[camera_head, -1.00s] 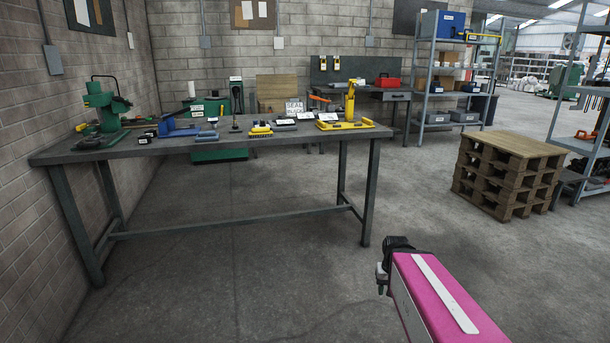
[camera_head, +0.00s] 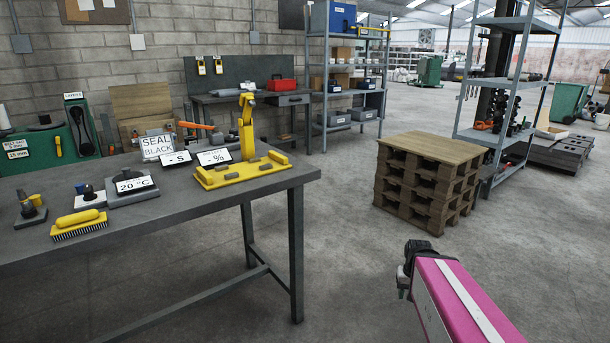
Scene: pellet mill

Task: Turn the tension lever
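A yellow fixture (camera_head: 243,172) stands near the right corner of the grey workbench (camera_head: 160,205). My pink and white arm reaches in from the lower right, in front of and to the right of the bench. The dark end of my arm (camera_head: 415,256) is well apart from the yellow fixture. Its fingers cannot be made out, and nothing is seen held there.
Signs, a yellow brush (camera_head: 79,224) and small devices sit on the bench. A pallet stack (camera_head: 430,180) stands to the right, with shelving (camera_head: 505,85) behind it. A back bench (camera_head: 250,98) holds a red box (camera_head: 281,85). Floor between bench and pallets is clear.

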